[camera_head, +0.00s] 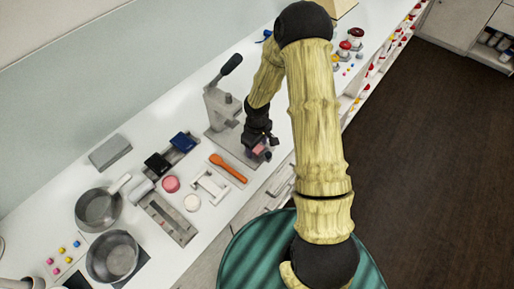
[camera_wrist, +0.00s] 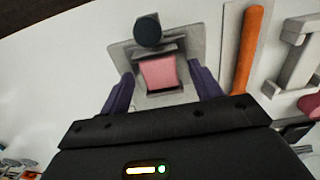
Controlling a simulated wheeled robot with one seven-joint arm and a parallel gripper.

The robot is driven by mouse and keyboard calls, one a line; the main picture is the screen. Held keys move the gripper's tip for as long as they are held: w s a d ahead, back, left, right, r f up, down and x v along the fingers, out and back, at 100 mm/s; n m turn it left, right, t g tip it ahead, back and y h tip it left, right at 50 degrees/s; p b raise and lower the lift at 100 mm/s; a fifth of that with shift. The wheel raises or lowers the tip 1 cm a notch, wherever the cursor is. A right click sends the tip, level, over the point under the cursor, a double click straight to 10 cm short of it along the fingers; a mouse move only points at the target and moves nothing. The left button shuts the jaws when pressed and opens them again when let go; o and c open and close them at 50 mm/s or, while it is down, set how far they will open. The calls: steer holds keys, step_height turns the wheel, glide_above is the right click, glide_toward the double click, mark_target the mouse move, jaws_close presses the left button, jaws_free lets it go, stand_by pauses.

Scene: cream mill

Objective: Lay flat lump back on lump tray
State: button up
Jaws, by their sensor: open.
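A pink flat lump (camera_wrist: 158,72) lies on the grey base of the press (camera_wrist: 118,52), below its dark round knob, in the wrist view. In the head view the lump is a small pink patch (camera_head: 259,149), mostly hidden by my gripper. My gripper (camera_wrist: 161,76) is open, with one purple finger on each side of the lump; I cannot tell whether they touch it. In the head view my gripper (camera_head: 260,143) is low at the press (camera_head: 222,106). A long grey tray (camera_head: 168,219) lies at the left on the counter; I cannot tell whether it is the lump tray.
An orange tool (camera_head: 228,168) lies right beside the press, with a white stand (camera_head: 210,185) next to it. A pink round piece (camera_head: 171,184) and a cream one (camera_head: 192,202) are near the tray. Two pans (camera_head: 98,208) stand farther left. The counter's front edge is close.

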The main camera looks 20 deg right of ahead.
steer(key=shift+c, duration=0.4)
steer(key=c, duration=1.1)
steer(key=shift+o, duration=0.2)
steer(key=shift+r, duration=0.1)
steer(key=shift+r+b, duration=0.35)
steer(key=shift+r, duration=0.25)
step_height(320, 180, up, 2)
steer(key=shift+b, duration=0.35)
steer(key=s+d+b, duration=0.4)
steer(key=s+d, duration=0.6)
steer(key=s, duration=0.4)
steer(key=shift+s+d, duration=0.3)
steer(key=shift+s, duration=0.05)
